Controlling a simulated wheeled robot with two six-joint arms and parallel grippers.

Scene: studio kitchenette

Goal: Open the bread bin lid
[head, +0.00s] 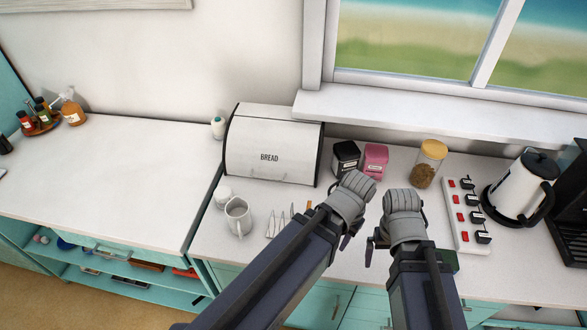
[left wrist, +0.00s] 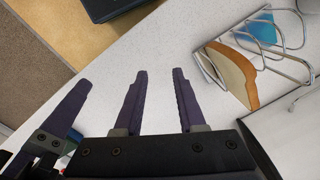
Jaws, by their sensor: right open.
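The bread bin (head: 270,152) is a white box with black side edges and BREAD written on its front, at the back of the counter left of centre in the head view. Its lid looks closed. My left gripper (head: 350,232) is over the counter, in front and to the right of the bin, apart from it. Its fingers (left wrist: 158,75) are apart with nothing between them in the left wrist view. My right gripper (head: 376,243) is open and empty, close beside the left one, farther from the bin. The forearms and wrists partly hide both grippers in the head view.
A toast rack (head: 275,224) holding a bread slice (left wrist: 232,76), a white jug (head: 238,216) and a small white pot (head: 223,193) stand before the bin. Black (head: 346,157) and pink (head: 375,160) canisters stand at its right. The left counter (head: 120,170) is mostly clear.

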